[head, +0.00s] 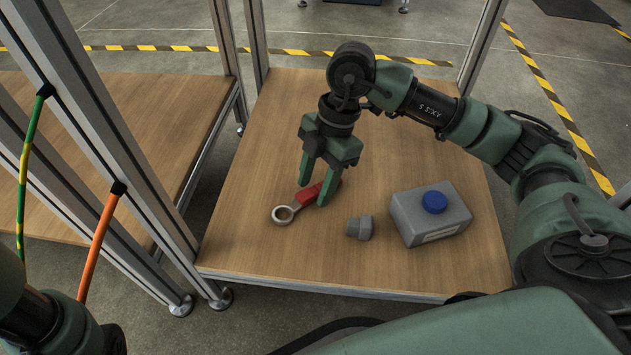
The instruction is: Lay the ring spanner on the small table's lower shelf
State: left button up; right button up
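The ring spanner (284,215) has a grey ring end and a red handle, and it seems to lie on a wooden board (250,240) set between metal posts. My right gripper (313,194) points down at it from above. Its two fingers are apart, one on each side of the red handle, and the near finger hides part of the handle. I see no clear sign that the fingers press on it. Of my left arm only dark and green links show at the lower left; its gripper is out of view.
Another wooden board (150,125) lies to the left. Metal posts (130,170) and green and orange cables (99,240) stand at the left.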

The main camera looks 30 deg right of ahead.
jog(key=p+v, duration=0.5)
jog(key=v, duration=0.2)
jog(key=shift+d+r+p, duration=0.1)
jog(key=shift+r+p, duration=0.25)
jog(key=shift+f, duration=0.1)
